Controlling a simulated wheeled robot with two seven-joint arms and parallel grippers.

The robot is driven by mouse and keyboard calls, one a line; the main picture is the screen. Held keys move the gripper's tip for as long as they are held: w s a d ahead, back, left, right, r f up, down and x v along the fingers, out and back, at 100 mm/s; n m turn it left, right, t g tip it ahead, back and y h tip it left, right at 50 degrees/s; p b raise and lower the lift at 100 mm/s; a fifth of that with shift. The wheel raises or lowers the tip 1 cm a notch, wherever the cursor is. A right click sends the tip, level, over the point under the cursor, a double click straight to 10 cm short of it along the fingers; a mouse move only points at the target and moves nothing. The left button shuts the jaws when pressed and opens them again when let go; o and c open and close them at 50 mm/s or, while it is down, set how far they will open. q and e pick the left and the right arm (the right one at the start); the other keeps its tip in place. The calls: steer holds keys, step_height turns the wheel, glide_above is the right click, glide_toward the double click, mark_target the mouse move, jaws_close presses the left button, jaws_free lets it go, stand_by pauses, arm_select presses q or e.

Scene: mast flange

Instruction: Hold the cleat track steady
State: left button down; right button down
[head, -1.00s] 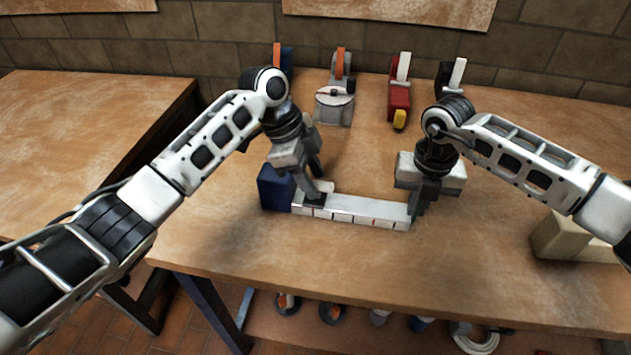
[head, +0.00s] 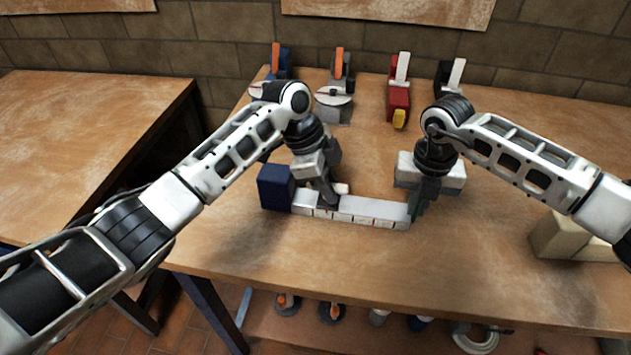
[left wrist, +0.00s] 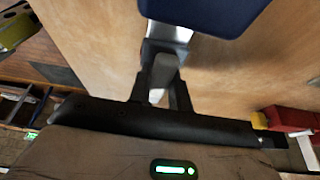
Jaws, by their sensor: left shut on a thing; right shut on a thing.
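The cleat track (head: 375,211) is a long pale bar with marks along its front side, lying on the bench. My right gripper (head: 422,208) is shut on its right end. My left gripper (head: 327,204) is at the track, left of its middle, shut on a small pale-grey piece (left wrist: 163,75) that shows between the fingers in the left wrist view. How this piece sits on the track is partly hidden by the fingers. A dark blue block (head: 275,187) stands at the track's left end; it also shows in the left wrist view (left wrist: 205,12).
A grey-white block (head: 455,173) stands behind my right gripper. Several clamp-like tools, including a red one (head: 399,100), stand along the bench's back. A beige block (head: 560,238) lies at the right. The bench in front of the track is clear.

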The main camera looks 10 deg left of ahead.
mark_target(333, 185)
arm_select(q)
steer(key=d, duration=0.5)
steer(key=shift+s+d, duration=0.1)
steer(key=shift+s, duration=0.2)
steer(key=c, duration=1.3)
jaws_free()
steer(key=v, duration=1.2)
